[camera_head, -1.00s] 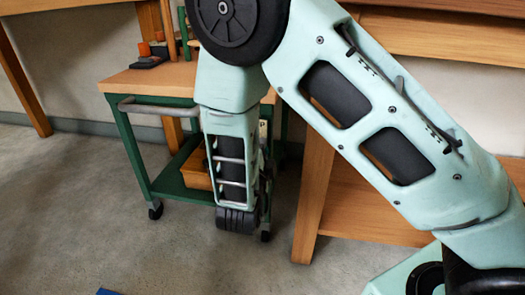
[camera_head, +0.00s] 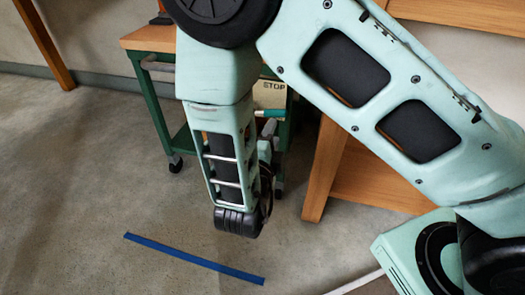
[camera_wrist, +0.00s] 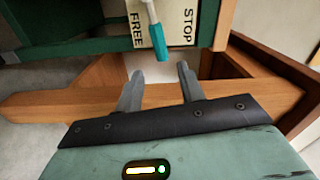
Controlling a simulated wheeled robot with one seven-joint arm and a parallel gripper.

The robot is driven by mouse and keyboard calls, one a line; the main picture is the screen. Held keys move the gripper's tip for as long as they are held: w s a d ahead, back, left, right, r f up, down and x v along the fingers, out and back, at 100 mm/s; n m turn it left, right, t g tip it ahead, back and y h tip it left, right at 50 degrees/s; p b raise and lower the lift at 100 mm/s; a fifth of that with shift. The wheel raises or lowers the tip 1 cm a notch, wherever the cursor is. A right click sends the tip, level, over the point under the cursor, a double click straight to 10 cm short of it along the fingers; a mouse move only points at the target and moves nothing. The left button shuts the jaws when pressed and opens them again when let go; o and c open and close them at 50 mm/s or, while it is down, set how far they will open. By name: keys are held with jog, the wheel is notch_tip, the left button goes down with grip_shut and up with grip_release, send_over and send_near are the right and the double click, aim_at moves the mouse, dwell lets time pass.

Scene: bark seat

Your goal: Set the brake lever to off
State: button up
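The brake lever (camera_wrist: 158,42) has a teal grip on a pale rod. In the wrist view it lies across a cream plate (camera_wrist: 187,22), between the words FREE and STOP. My gripper (camera_wrist: 160,72) is open and empty. Its two grey fingers point toward the lever, with the grip's end between and just beyond the fingertips in the picture. I cannot tell whether they touch. In the head view my arm hides the fingers.
The plate is on a green wheeled cart (camera_head: 151,105) with a wooden top. A wooden bench leg (camera_head: 325,170) stands to its right. A blue strip (camera_head: 195,258) lies on the open grey floor (camera_head: 85,210).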

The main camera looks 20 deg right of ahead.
jog(key=p+v, duration=0.2)
jog(key=v, duration=0.6)
jog(key=shift+w, duration=0.1)
